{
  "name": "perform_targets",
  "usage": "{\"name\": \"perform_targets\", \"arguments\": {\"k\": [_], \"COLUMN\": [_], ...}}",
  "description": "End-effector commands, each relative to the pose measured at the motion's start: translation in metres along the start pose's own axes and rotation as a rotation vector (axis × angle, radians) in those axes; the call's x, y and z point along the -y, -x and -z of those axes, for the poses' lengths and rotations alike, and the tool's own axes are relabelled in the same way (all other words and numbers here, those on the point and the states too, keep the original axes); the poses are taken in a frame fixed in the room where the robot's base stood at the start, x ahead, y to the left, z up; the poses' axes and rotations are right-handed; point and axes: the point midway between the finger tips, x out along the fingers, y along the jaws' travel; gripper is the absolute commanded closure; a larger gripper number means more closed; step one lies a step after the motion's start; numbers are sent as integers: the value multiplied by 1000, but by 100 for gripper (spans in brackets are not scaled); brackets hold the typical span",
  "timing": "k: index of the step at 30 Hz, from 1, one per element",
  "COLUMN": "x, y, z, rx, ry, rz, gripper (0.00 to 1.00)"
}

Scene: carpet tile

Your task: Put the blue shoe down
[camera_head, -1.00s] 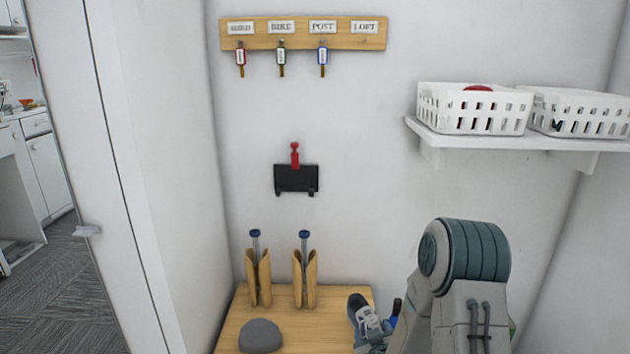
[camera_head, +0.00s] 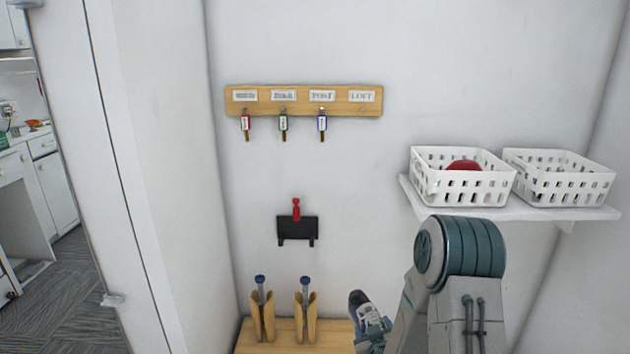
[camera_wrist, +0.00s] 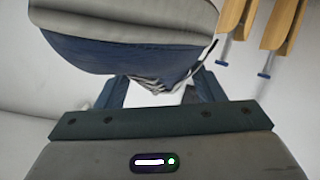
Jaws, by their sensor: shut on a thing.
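The blue shoe (camera_head: 360,308) has a dark blue upper, pale laces and a grey sole. It shows beside my arm at the lower middle of the head view, raised and tilted over the right end of the wooden bench top (camera_head: 338,335). In the wrist view the shoe (camera_wrist: 125,55) fills the upper left, sole towards the camera. My gripper (camera_wrist: 155,92) is shut on the shoe. In the head view my arm hides part of the gripper and of the bench.
Two wooden holders (camera_head: 262,318) (camera_head: 306,318) with blue-topped rods stand on the bench. A black wall holder (camera_head: 297,228) with a red item hangs above. A key rack (camera_head: 303,101) is higher. A shelf (camera_head: 425,205) with two white baskets is at the right.

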Motion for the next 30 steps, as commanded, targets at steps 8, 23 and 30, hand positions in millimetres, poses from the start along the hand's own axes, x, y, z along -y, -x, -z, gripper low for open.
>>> {"name": "perform_targets", "arguments": {"k": [8, 23, 30], "x": [-8, -9, -9], "y": [12, 59, 58], "z": [22, 26, 26], "rx": [-1, -2, -2], "ry": [0, 1, 1], "rz": [-1, 0, 1], "gripper": [72, 72, 72]}}
